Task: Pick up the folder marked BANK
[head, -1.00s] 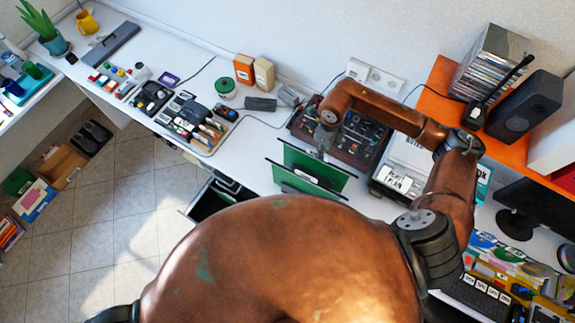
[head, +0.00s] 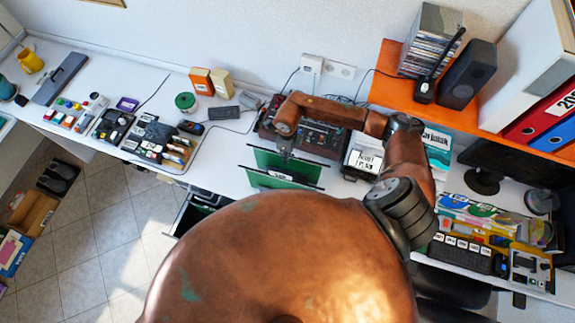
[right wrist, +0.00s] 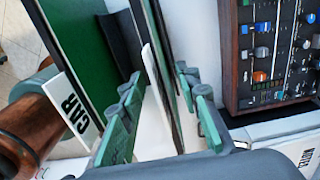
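Two green hanging folders stand upright on the desk in the head view: a far one (head: 306,170) and a near one (head: 256,180) with a white tab too small to read. My right gripper (head: 284,154) is at the far folder's top edge. In the right wrist view its fingers (right wrist: 160,115) are apart, one on each side of a thin upright folder edge (right wrist: 157,80); gaps show beside it. No BANK marking is readable. My left gripper is out of view.
A panel with knobs (right wrist: 262,50) stands close to the right of the fingers. An open drawer (head: 190,215) is below the desk edge, left of the folders. An orange shelf (head: 384,92) with binders is at right. Free desk lies left of the folders (head: 222,165).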

